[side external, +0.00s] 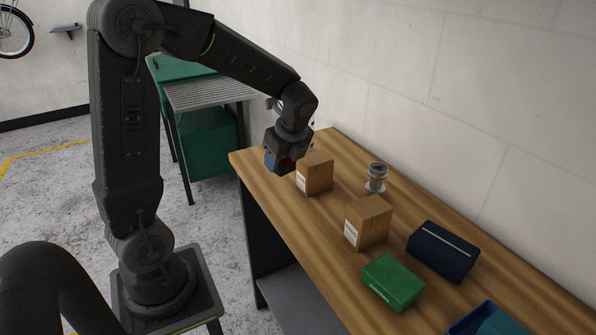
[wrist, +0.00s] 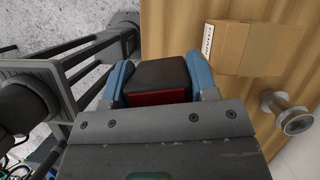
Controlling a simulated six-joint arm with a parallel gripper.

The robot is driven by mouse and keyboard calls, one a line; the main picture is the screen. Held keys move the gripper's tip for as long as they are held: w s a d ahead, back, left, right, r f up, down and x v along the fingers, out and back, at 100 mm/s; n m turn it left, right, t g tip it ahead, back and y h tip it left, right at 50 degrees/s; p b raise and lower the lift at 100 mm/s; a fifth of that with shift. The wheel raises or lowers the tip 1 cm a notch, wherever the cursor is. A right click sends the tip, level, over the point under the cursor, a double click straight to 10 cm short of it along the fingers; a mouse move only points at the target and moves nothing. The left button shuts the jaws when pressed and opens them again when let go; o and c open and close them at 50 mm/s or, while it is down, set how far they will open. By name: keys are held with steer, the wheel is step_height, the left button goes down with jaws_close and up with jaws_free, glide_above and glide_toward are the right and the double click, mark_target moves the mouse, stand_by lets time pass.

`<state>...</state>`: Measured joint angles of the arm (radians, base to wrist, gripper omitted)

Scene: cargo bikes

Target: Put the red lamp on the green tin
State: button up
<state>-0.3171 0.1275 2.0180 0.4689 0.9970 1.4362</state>
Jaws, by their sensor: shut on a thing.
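My gripper (wrist: 160,82) is shut on the red lamp (wrist: 158,97), which shows a black top and a red side between the blue fingers in the wrist view. In the side view my gripper (side external: 279,162) holds it above the far left end of the wooden bench, beside a cardboard box. Only a small dark red part of the lamp (side external: 286,164) shows there. The green tin (side external: 393,283) lies flat on the bench near the front, well to the right of my gripper. Its top is bare.
Two cardboard boxes (side external: 315,174) (side external: 369,222) stand on the bench (side external: 285,215) between my gripper and the tin. A grey spool-like part (side external: 377,178) stands by the wall. A dark blue case (side external: 443,251) and a blue bin (side external: 487,318) are beside the tin.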

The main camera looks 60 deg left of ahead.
steer(key=shift+s+a+r, duration=0.3)
steer(key=shift+s+a, duration=0.05)
steer(key=shift+a, duration=0.05)
steer(key=w+d+r+m+t, duration=0.2)
steer(key=w+d+m, duration=0.3)
steer(key=d, duration=0.4)
steer(key=m+t+h, duration=0.1)
steer(key=m+t, duration=0.1)
steer(key=m, duration=0.4)
glide_above(395, 268)
steer(key=s, duration=0.1)
steer(key=f, duration=0.4)
steer(key=shift+s+d+f, duration=0.1)
steer(key=shift+d+f, duration=0.15)
steer(key=shift+f, duration=0.15)
steer(key=shift+d+f, duration=0.25)
steer(key=shift+f, duration=1.9)
